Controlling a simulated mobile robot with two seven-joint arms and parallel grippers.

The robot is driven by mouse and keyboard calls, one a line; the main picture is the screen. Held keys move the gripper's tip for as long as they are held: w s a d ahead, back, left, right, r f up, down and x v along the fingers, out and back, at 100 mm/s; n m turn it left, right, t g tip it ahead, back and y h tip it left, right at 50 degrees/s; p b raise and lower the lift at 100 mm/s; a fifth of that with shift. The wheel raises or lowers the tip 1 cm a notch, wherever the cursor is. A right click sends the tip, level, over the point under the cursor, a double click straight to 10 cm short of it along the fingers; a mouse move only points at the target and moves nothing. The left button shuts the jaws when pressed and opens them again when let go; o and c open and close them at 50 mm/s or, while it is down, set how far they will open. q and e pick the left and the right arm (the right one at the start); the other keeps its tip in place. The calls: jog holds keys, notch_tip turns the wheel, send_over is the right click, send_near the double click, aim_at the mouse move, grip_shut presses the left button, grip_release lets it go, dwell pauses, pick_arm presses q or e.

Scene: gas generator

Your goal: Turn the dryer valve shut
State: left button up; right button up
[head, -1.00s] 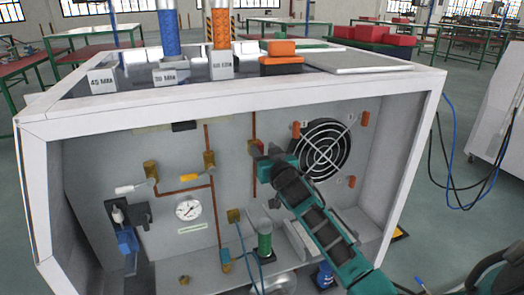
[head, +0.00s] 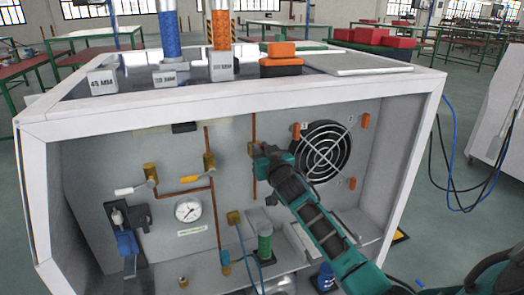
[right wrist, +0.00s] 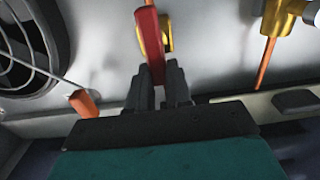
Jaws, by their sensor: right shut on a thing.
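A valve with a brass body (head: 252,149) sits on the vertical copper pipe left of the fan. Its red handle (right wrist: 148,38) shows in the right wrist view, with the brass body (right wrist: 168,32) behind it. My right gripper (head: 262,161) is at this valve. In the right wrist view the black fingers (right wrist: 158,88) are shut on the lower end of the red handle. In the head view my gripper hides the handle. No label naming the dryer valve is readable. My left gripper is not in view.
A white-handled valve (head: 150,173) and an orange-handled valve (head: 209,162) are to the left, above a round gauge (head: 188,209). The fan grille (head: 322,152) is close right of my gripper. A green cylinder (head: 265,243) stands below. The white cabinet frame (head: 240,101) surrounds the opening.

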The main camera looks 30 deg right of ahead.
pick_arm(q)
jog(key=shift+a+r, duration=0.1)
pick_arm(e)
grip_shut()
pick_arm(q)
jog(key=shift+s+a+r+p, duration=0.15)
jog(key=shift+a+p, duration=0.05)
jog(key=shift+p, duration=0.4)
pick_arm(e)
jog(key=a+f+n, duration=0.1)
jog(key=n, duration=0.5)
jog(key=a+f+n, duration=0.1)
jog(key=n, duration=0.5)
jog(key=f+n, duration=0.1)
jog(key=n, duration=0.5)
jog(key=shift+w+a, duration=0.3)
jog(key=shift+a, duration=0.1)
jog(key=o, duration=0.8)
grip_release()
